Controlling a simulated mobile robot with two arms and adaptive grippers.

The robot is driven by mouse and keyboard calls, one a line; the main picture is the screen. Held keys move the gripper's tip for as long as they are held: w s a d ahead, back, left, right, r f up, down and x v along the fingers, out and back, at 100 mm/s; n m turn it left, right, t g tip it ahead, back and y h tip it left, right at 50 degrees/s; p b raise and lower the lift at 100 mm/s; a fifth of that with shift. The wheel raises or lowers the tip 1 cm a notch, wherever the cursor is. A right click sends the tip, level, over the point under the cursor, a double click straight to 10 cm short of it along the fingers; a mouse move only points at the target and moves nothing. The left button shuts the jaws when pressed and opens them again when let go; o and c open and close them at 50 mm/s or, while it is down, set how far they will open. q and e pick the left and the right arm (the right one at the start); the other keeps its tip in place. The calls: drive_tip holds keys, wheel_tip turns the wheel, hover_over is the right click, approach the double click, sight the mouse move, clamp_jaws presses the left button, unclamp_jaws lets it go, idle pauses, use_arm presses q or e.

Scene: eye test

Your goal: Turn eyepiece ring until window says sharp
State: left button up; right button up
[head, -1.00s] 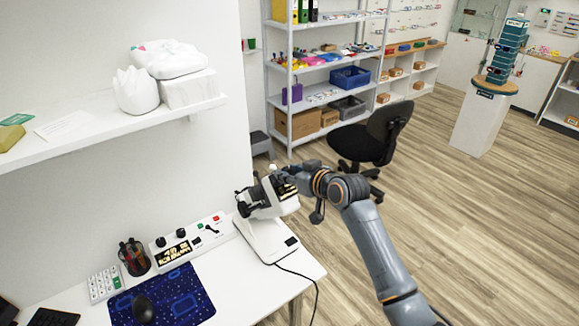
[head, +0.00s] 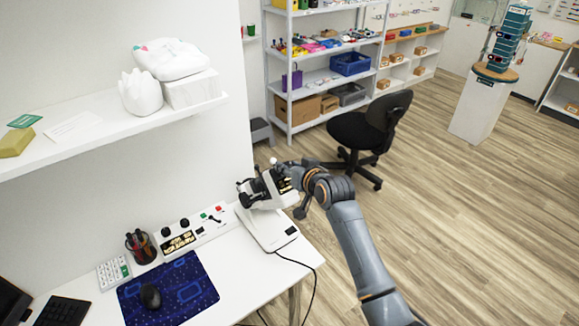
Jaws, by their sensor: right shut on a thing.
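A white instrument (head: 268,228) with a dark eyepiece part (head: 246,191) stands at the right end of the white desk in the head view. My right gripper (head: 284,179) is at the upper right side of its head, shut on what appears to be the eyepiece ring. The ring itself is mostly hidden by the fingers, and its turn cannot be made out. A control box (head: 193,232) with knobs, buttons and small lit panels stands left of the instrument. The panel text is too small to read, and I cannot tell which is the window. My left gripper is not in view.
A cable hangs over the desk's right edge. A black chair (head: 365,135) stands behind my arm. The floor at right is clear.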

drive_tip(key=o, duration=1.2)
drive_tip(key=shift+c, duration=0.2)
drive_tip(key=shift+s, duration=0.1)
drive_tip(key=v, duration=1.2)
drive_tip(key=shift+d, duration=0.1)
